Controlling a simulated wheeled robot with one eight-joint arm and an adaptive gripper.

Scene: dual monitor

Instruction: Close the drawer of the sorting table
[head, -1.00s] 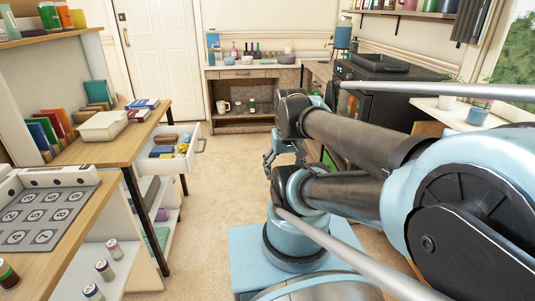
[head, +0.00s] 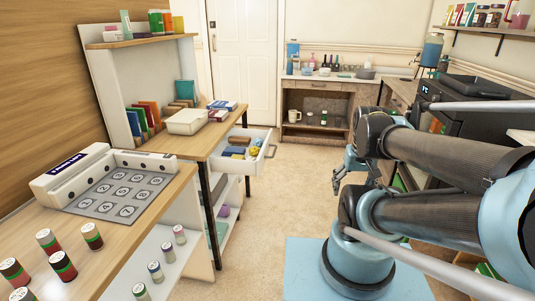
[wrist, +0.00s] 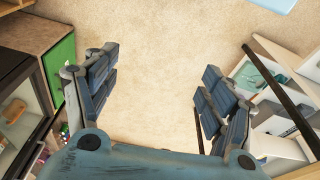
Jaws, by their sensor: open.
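The sorting table (head: 185,146) stands along the left side with a wooden top. Its white drawer (head: 263,150) is pulled out to the right, over the aisle, with several small items inside and a handle on its front. My gripper (head: 368,182) is to the right of the drawer and apart from it. In the wrist view my gripper (wrist: 155,95) has its two fingers wide apart, with only beige floor between them. The drawer itself is not clearly seen in the wrist view.
A white bin (head: 187,121) and books stand on the sorting table. A nearer table holds a numbered mat (head: 122,192) and several small jars. A wooden cabinet (head: 318,115) stands at the back. The carpet (head: 275,205) between is clear.

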